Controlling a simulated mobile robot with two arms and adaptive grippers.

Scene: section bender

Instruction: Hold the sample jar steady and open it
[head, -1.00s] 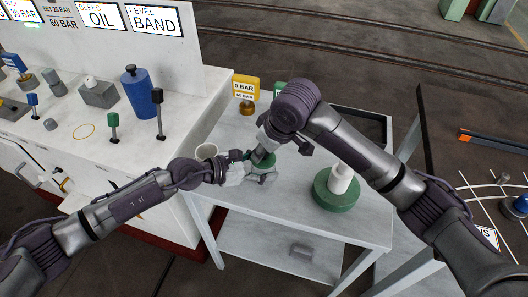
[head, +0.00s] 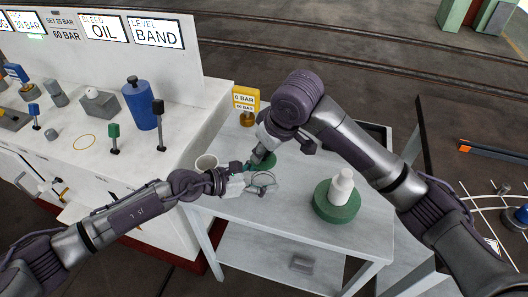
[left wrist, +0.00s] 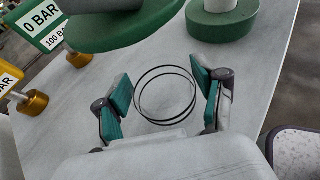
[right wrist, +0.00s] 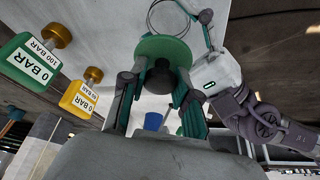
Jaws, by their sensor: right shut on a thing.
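The sample jar looks like a clear jar with thin dark rims, standing on the grey table in the head view (head: 263,180) and the left wrist view (left wrist: 166,95). A green disc, apparently its lid (head: 269,160), is apart from it. My right gripper (head: 259,158) is shut on this lid; the right wrist view shows the lid (right wrist: 150,47) with a dark knob between the fingers. The lid (left wrist: 125,25) also hangs at the top of the left wrist view. My left gripper (left wrist: 165,100) is open, its teal-padded fingers on either side of the jar with small gaps.
A green round base (head: 337,207) with a white bottle (head: 342,186) stands on the table's right. A pale cup (head: 206,163) is left of the jar. Yellow (head: 246,104) and green gauge signs stand at the back. The control bench (head: 80,165) borders the table's left.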

